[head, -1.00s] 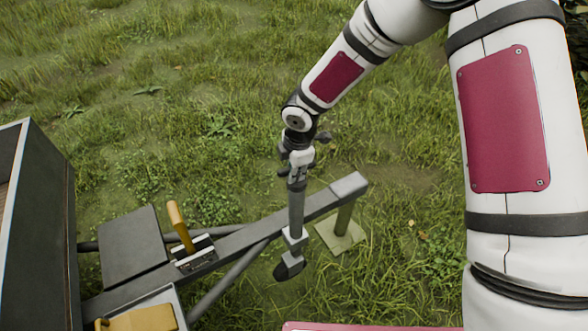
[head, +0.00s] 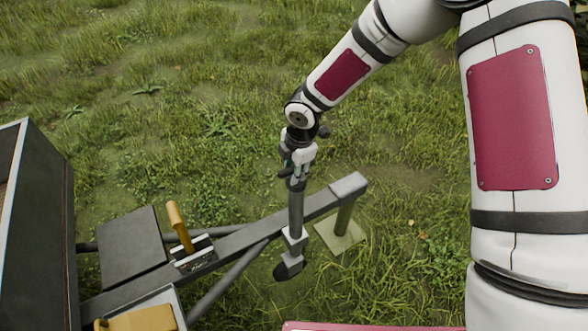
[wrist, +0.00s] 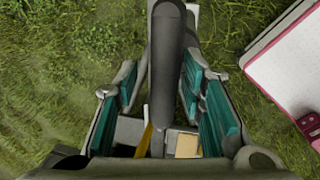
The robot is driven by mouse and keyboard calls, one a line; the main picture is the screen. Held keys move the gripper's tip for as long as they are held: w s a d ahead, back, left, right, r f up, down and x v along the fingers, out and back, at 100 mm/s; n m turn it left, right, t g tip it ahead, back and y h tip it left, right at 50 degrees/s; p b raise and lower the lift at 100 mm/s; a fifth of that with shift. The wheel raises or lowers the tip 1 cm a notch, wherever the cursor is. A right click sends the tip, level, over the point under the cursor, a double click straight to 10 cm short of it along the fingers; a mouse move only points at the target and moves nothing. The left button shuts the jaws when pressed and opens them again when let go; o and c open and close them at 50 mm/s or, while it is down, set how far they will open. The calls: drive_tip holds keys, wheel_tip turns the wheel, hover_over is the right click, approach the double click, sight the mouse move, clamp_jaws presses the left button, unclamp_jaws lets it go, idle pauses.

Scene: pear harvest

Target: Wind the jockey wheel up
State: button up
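The jockey wheel's grey tube (head: 296,208) stands upright at the trailer's drawbar (head: 240,240), held in a pale clamp (head: 294,238). Its dark wheel (head: 288,268) hangs at the lower end, partly in the grass. My gripper (head: 298,170) points down over the top of the tube. In the wrist view, its teal-padded fingers (wrist: 167,98) stand apart on both sides of a dark grey cylinder (wrist: 166,60), with visible gaps. The right pad looks nearer to it than the left. The crank handle cannot be made out clearly.
A stand with a flat foot plate (head: 341,235) is under the drawbar's front end. A yellow-handled lever (head: 180,226) and dark box (head: 132,246) sit on the frame. The trailer wall (head: 40,220) is at left. Open grass lies behind.

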drive_tip(key=shift+s, duration=0.1)
drive_tip(key=v, duration=1.2)
idle(0.4)
